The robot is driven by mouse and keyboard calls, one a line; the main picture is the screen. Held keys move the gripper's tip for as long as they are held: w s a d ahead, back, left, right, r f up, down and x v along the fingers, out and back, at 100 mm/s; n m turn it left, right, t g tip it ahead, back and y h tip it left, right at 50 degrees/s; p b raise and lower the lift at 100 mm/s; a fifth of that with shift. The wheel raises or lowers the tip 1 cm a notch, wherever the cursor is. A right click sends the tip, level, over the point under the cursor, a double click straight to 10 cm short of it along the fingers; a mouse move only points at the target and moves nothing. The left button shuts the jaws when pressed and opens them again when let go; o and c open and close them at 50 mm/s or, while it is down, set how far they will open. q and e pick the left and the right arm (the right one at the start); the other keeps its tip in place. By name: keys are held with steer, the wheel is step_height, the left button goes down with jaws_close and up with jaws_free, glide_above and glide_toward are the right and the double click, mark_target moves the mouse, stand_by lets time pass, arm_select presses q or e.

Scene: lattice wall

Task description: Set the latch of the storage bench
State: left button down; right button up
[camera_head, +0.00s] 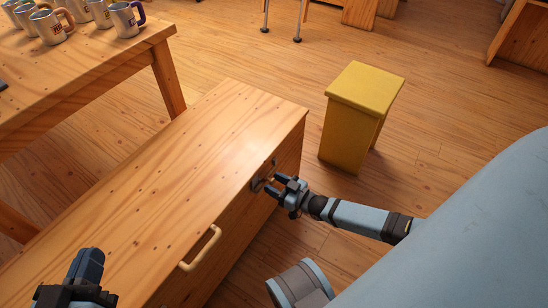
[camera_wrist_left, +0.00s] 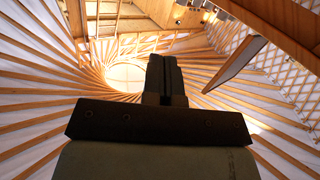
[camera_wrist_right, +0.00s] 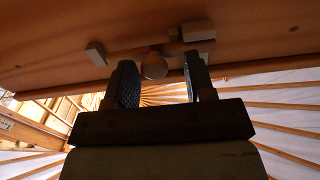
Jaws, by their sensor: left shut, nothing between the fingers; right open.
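The storage bench (camera_head: 190,150) is a long wooden chest with a smooth lid and a pale bar handle (camera_head: 200,248) on its front. A dark latch (camera_head: 257,184) sits on the front near the lid's far right end. My right gripper (camera_head: 276,185) is open right at the latch. In the right wrist view, a rounded knob (camera_wrist_right: 153,66) shows between the open fingers (camera_wrist_right: 163,82), with grey blocks beside it; I cannot tell whether the fingers touch it. My left gripper (camera_head: 90,262) is shut and empty at the lower left; it also shows in the left wrist view (camera_wrist_left: 165,75).
A table (camera_head: 90,65) with several mugs (camera_head: 50,27) stands behind the bench at the left. A yellow stool (camera_head: 362,88) stands beyond the bench's right end. The wooden floor between stool and bench is clear.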

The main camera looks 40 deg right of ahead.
arm_select(q)
steer(key=r+p, duration=0.1)
steer(key=r+n+p, duration=0.1)
steer(key=r+t+p, duration=0.1)
steer(key=p, duration=0.1)
steer(key=shift+s+d+r, duration=0.15)
steer(key=shift+s+r, duration=0.2)
steer(key=shift+s, duration=0.05)
arm_select(e)
steer(key=v, duration=1.3)
steer(key=shift+s, duration=0.2)
